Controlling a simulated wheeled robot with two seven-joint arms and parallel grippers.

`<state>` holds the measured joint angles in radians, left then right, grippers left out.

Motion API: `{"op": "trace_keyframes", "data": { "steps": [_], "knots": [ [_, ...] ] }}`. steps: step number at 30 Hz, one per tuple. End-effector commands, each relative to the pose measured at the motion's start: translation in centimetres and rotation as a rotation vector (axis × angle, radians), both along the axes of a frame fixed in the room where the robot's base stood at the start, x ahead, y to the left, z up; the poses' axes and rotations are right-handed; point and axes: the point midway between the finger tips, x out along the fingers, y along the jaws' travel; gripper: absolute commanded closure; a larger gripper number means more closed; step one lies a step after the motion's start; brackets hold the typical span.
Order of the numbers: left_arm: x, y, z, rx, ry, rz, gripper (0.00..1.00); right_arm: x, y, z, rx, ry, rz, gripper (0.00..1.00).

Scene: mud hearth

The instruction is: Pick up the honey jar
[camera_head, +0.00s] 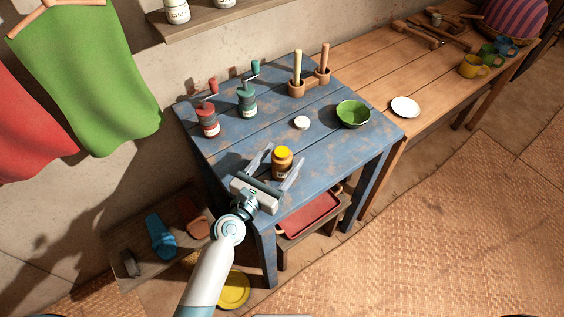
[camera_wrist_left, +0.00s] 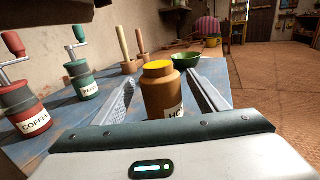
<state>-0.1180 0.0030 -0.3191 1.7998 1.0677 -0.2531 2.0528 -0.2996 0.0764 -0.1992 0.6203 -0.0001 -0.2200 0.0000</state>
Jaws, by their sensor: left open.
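The honey jar (camera_head: 281,163) is amber-brown with a yellow lid and stands upright near the front edge of the blue table (camera_head: 262,133). My left gripper (camera_head: 280,162) is open, with its fingers reaching toward the jar. In the left wrist view the jar (camera_wrist_left: 162,92) stands between the two spread fingers, with part of its label visible. The lower part of the jar is hidden by the gripper body there. I cannot tell whether either finger touches it. My right gripper is in neither view.
A red grinder (camera_head: 208,122) and a green grinder (camera_head: 247,100) stand at the table's left. Two mortars with pestles (camera_head: 297,88) stand at the back. A green bowl (camera_head: 353,114) and a small white item (camera_head: 301,123) are to the right of the jar. A wooden bench (camera_head: 385,80) adjoins.

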Motion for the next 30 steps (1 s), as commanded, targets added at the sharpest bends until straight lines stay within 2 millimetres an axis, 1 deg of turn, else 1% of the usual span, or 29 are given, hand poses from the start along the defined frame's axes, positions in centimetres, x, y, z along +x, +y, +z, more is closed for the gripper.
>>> {"op": "trace_keyframes", "data": {
  "steps": [1, 6, 11, 26, 27, 29, 30],
  "knots": [
    [0.5, -0.4, 0.3, 0.000, -0.001, -0.001, 0.33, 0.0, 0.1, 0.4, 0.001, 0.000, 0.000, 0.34],
    [2.3, -1.5, 0.3, 0.001, -0.002, -0.001, 0.33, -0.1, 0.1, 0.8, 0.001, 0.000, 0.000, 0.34],
    [3.5, -2.2, 0.2, 0.000, 0.000, 0.000, 0.33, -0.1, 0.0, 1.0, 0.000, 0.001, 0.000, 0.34],
    [3.6, -2.3, 0.1, 0.000, 0.000, 0.000, 0.33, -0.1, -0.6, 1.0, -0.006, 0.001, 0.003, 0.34],
    [3.6, -2.3, 0.1, 0.000, 0.000, 0.000, 0.38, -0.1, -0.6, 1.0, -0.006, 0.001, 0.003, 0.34],
    [3.6, -2.3, 0.1, 0.000, 0.000, 0.000, 0.53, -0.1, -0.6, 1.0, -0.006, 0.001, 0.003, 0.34],
    [3.6, -2.3, 0.1, 0.000, 0.000, 0.000, 0.62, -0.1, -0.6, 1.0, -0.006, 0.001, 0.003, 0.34]
  ]
}}
